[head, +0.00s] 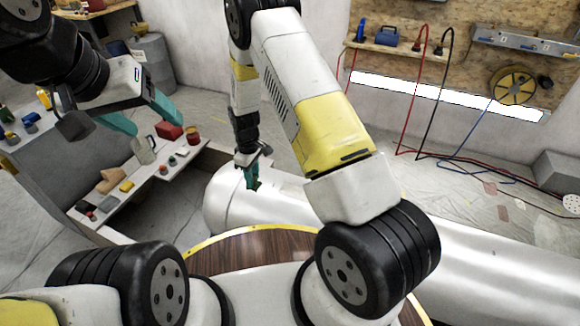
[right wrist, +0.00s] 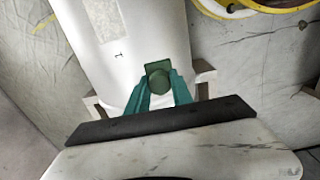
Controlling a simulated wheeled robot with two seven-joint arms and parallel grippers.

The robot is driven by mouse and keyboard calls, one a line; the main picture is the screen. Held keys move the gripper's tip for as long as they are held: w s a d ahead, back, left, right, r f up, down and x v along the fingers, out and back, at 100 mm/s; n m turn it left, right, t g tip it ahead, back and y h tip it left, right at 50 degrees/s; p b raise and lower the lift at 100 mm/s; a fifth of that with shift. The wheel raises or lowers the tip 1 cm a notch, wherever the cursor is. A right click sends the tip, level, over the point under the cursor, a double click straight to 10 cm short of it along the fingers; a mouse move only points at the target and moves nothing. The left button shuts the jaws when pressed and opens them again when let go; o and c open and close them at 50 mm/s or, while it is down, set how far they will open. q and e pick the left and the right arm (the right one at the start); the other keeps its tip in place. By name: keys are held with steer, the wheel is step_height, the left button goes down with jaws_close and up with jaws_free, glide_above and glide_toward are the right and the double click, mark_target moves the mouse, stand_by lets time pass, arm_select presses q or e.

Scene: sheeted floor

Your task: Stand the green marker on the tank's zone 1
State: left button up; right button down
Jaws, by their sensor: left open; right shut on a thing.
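The tank (head: 228,208) is a long pale silver cylinder lying on its side, partly hidden behind my right arm. In the right wrist view the tank (right wrist: 150,30) carries a pale speckled patch (right wrist: 104,18) with a small "1" printed beside it. My right gripper (head: 253,182) is shut on the green marker (right wrist: 158,82), a dark green piece with a round face and a square part behind it. The marker is over the tank, below the "1" in the wrist view; I cannot tell if it touches. My left gripper (head: 146,118) is open over the bench at the left.
A white bench (head: 128,200) at the left holds several small items, a red can (head: 193,136) and a pale jug (head: 145,150). A yellow-edged wooden round top (head: 255,245) is in front of me. Hoses and a reel (head: 513,86) are at the right wall.

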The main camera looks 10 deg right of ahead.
steer(key=d, duration=0.5)
steer(key=d+f, duration=0.1)
steer(key=d, duration=0.9)
steer(key=shift+s+f, duration=0.2)
steer(key=shift+s, duration=0.1)
steer(key=shift+d+f, duration=0.1)
steer(key=shift+f, duration=1.7)
steer(key=shift+f, duration=0.15)
steer(key=c, duration=1.1)
jaws_free()
